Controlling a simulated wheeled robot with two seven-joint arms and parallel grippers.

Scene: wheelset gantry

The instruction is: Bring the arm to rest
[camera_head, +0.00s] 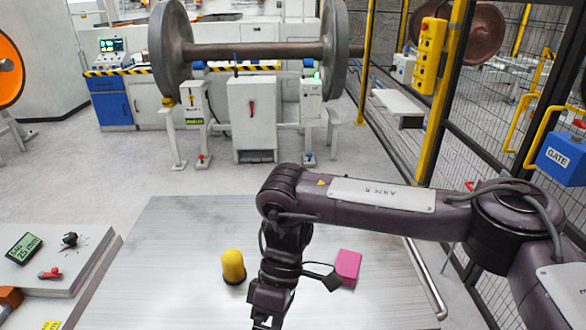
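My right arm (380,195), marked "ARM R", comes in from the right and bends down at its wrist over the grey metal table (160,270). Its gripper (266,318) hangs low, pointing down near the table's front part. The fingers are small and dark, so I cannot tell whether they are open or shut. A yellow round-topped cylinder (233,266) stands upright just left of the gripper. A pink block (347,267) lies to the right, partly behind a dark bracket on my wrist. My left arm and gripper are not in view.
A control panel (60,255) with a display and knobs is at the left. A metal bar (424,278) lies along the table's right edge. Mesh fencing (500,150) is at the right. A wheelset (260,50) stands on a gantry behind. The table's left part is clear.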

